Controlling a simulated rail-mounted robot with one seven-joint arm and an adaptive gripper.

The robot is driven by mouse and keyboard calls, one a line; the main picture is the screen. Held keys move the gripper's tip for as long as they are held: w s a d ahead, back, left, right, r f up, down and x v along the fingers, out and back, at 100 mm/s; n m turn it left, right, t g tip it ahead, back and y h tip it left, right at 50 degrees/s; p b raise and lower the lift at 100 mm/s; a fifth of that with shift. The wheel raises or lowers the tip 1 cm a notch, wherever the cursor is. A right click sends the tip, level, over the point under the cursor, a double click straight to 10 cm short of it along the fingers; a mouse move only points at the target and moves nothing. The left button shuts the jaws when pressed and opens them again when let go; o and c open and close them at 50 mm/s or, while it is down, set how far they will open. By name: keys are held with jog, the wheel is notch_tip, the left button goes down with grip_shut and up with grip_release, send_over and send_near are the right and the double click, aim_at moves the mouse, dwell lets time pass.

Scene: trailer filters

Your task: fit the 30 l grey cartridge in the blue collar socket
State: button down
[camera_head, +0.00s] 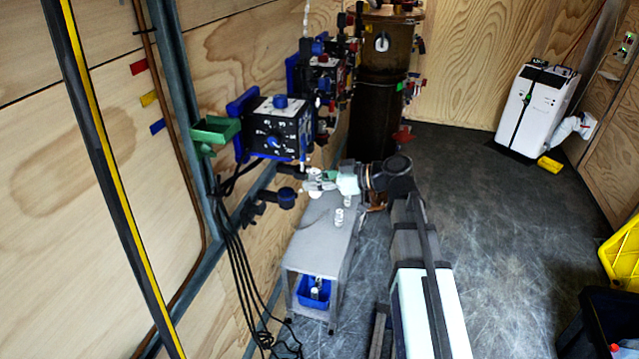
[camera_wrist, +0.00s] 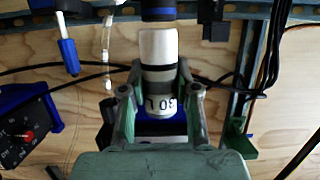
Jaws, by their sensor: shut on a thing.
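In the wrist view my gripper (camera_wrist: 159,78) has its two green fingers on either side of a white cartridge (camera_wrist: 156,48) with a grey band and an upside-down label that seems to read "30 L". The gripper is shut on it. The cartridge's far end lines up with a dark socket with a blue collar (camera_wrist: 158,12) at the top edge. In the head view my gripper (camera_head: 332,180) is by the left wall, near the blue-collared fitting (camera_head: 287,199).
A black-and-blue instrument box (camera_head: 279,127) and a green bin (camera_head: 215,131) are on the wall close by. A grey table (camera_head: 322,235) below bears small white cartridges (camera_head: 339,217), with a blue bin (camera_head: 314,291) on its lower shelf. Black cables hang along the wall.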

jog(key=shift+w+a+f+b, duration=0.1)
jog(key=shift+w+a+b, duration=0.4)
jog(key=shift+a, duration=0.8)
jog(key=shift+w+a+r+b, duration=0.1)
jog(key=shift+w+a+b, duration=0.4)
jog(key=shift+a, duration=0.85)
jog(key=shift+w+a+f+b, duration=0.1)
jog(key=shift+w+a+b, duration=0.35)
jog(key=shift+a, duration=0.85)
jog(key=shift+f+b, duration=1.65)
jog(key=shift+f, duration=0.2)
jog(key=c, duration=0.8)
grip_release()
jog(key=shift+o, duration=0.2)
jog(key=shift+d, duration=0.1)
jog(key=v, duration=1.1)
jog(key=shift+s+d+r, duration=0.2)
jog(key=shift+d+r, duration=0.05)
jog(key=shift+d, duration=0.05)
